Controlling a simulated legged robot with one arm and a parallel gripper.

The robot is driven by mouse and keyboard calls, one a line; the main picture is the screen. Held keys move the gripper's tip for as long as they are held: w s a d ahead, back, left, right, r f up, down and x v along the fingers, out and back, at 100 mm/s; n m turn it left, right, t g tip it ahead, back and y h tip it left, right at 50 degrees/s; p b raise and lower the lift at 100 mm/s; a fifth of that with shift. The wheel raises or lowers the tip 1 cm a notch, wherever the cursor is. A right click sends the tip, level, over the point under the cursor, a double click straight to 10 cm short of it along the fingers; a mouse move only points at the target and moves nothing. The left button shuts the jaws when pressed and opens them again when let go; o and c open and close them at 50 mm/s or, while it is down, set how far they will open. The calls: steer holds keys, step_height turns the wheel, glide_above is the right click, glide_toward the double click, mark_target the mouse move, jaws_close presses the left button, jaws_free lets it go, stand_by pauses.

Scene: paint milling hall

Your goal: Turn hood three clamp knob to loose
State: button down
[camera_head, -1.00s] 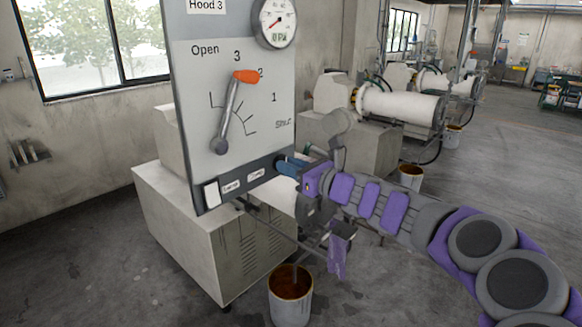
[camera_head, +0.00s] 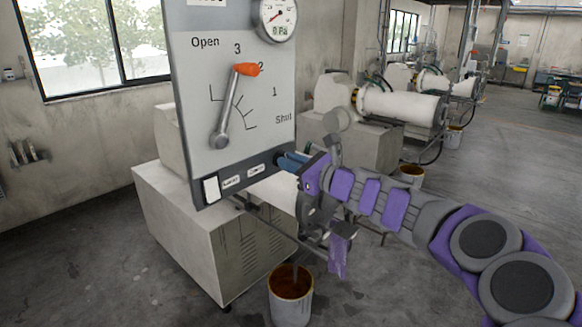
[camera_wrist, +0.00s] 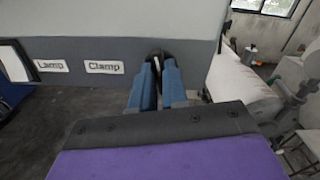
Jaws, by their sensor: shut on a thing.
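The hood three panel (camera_head: 190,110) stands upright at the left centre of the head view. The dark clamp knob (camera_wrist: 158,55) sits at the right end of the panel's lower strip, beside the "Clamp" label (camera_wrist: 104,67). My gripper (camera_head: 284,161) is at that end of the strip. In the wrist view its blue fingers (camera_wrist: 158,77) are closed around the knob. The fingers cover much of the knob, and I cannot read its turn position. In the head view the gripper hides the knob.
An orange-tipped lever (camera_head: 246,70) on the panel points between 3 and 2. A gauge (camera_head: 277,18) is at its upper right. A white switch (camera_head: 211,189) is at the strip's left end. A paint bucket (camera_head: 290,300) stands on the floor below my arm.

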steer(key=shift+s+a+f+n+b, duration=0.1)
steer(key=shift+f+n+b, duration=0.05)
steer(key=shift+n+b, duration=2.25)
steer(key=shift+w+a+f+n+b, duration=0.1)
steer(key=shift+f+n+b, duration=0.1)
steer(key=shift+n+b, duration=2.2)
steer(key=shift+s+f+n+b, duration=0.15)
steer(key=shift+n+b, duration=1.75)
steer(key=shift+n, duration=1)
steer(key=c, duration=1.3)
jaws_free()
steer(key=shift+o, duration=0.8)
steer(key=shift+r, duration=0.15)
steer(key=shift+d, duration=0.1)
